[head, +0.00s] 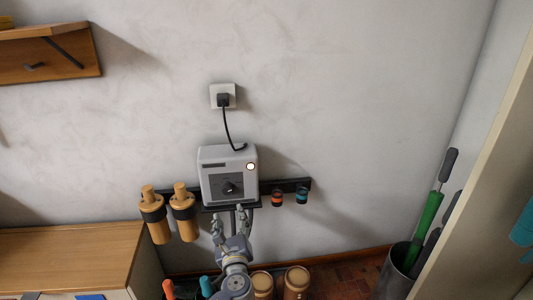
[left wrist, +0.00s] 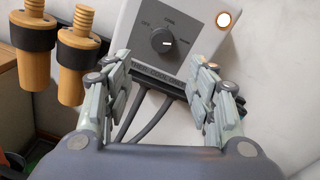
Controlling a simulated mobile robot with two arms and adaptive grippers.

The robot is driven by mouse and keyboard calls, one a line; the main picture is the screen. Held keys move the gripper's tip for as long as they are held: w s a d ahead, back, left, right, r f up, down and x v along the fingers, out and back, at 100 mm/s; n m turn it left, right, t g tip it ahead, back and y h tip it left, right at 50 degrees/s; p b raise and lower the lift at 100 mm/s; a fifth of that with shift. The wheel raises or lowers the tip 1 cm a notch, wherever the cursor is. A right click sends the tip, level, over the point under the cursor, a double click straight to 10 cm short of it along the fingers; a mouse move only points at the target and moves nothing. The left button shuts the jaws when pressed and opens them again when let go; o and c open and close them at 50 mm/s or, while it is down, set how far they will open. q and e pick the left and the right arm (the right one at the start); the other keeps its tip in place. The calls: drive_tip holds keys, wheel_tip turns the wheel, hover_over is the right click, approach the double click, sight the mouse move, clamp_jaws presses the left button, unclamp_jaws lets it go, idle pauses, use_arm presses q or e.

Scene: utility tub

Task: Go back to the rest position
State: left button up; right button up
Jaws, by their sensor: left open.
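My left gripper (head: 230,222) is open and empty in front of the wall, just below a grey control box. In the left wrist view its two fingers (left wrist: 163,100) stand apart on either side of the box's lower edge, with nothing between them in their grip. The control box (head: 215,168) has a dark knob (head: 229,188) and a lit round lamp (head: 250,167). The knob also shows in the left wrist view (left wrist: 162,40), with the glowing lamp (left wrist: 224,20). My right gripper is in neither view.
Two tan wooden-looking cylinders (head: 182,213) hang on a dark rail (head: 290,186) left of the box. A wooden cabinet (head: 70,245) is at left, a bin of tools (head: 394,272) at right. A cord runs to the outlet (head: 223,96).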

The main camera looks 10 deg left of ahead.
use_arm(q)
drive_tip(key=s+a+f+n+g+h, duration=0.3)
drive_tip(key=s+f+n+g, duration=0.9)
drive_tip(key=s+f+n, duration=1.25)
drive_tip(key=s+f+g+p, duration=0.1)
drive_tip(key=s+f+p, duration=0.3)
drive_tip(key=s, duration=0.7)
drive_tip(key=s+a+f+n+g+h+p, duration=0.1)
drive_tip(key=s+f+p, duration=0.2)
drive_tip(key=s+p, duration=0.4)
drive_tip(key=s+f+g+h+p, duration=0.1)
drive_tip(key=s+f+p, duration=0.3)
drive_tip(key=s, duration=1.2)
drive_tip(key=shift+a+f+g+p, duration=0.3)
drive_tip(key=shift+a+g+p, duration=0.1)
drive_tip(key=shift+p, duration=0.65)
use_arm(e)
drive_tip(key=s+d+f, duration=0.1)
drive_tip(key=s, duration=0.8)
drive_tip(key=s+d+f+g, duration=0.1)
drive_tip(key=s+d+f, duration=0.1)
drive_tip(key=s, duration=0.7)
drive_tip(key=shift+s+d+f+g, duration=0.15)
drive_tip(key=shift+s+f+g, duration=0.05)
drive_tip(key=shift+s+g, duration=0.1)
use_arm(q)
drive_tip(key=shift+n, duration=0.25)
drive_tip(key=shift+s, duration=0.1)
